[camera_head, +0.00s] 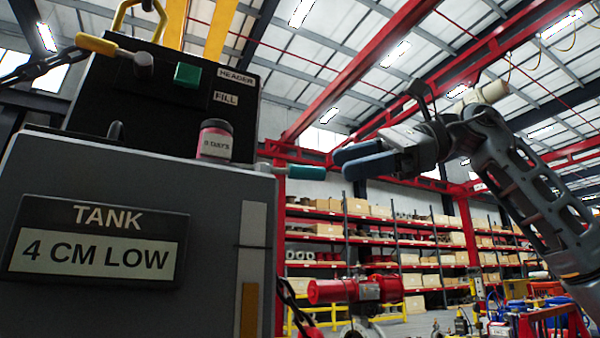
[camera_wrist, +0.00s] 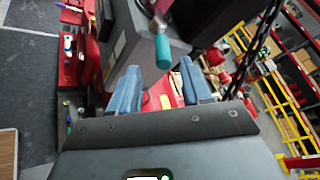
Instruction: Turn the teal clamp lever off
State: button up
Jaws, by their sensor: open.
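The teal clamp lever (camera_head: 300,171) sticks out to the right from the top right edge of the grey tank cabinet (camera_head: 120,190). In the wrist view the teal lever (camera_wrist: 163,50) shows ahead of the fingers, at the cabinet's side. My gripper (camera_head: 362,160) is just right of the lever in the head view, its blue fingers pointing left. In the wrist view my gripper (camera_wrist: 158,88) has its two blue fingers apart with nothing between them. The lever looks apart from the fingers; the exact gap is hard to tell.
A black box with a green button (camera_head: 187,75) and a yellow-handled lever (camera_head: 110,47) stands on the cabinet. A pink jar (camera_head: 215,140) stands near the teal lever. A sign (camera_head: 95,243) reads "TANK 4 CM LOW". A red valve body (camera_head: 355,290) is lower right.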

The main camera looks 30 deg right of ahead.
aim_at(307, 173)
jog(key=shift+w+a+r, duration=0.2)
jog(key=shift+a, duration=0.05)
jog(key=shift+p+x, duration=0.75)
jog(key=shift+x, duration=2.8)
jog(key=shift+f, duration=0.1)
jog(key=shift+c, duration=0.5)
grip_shut()
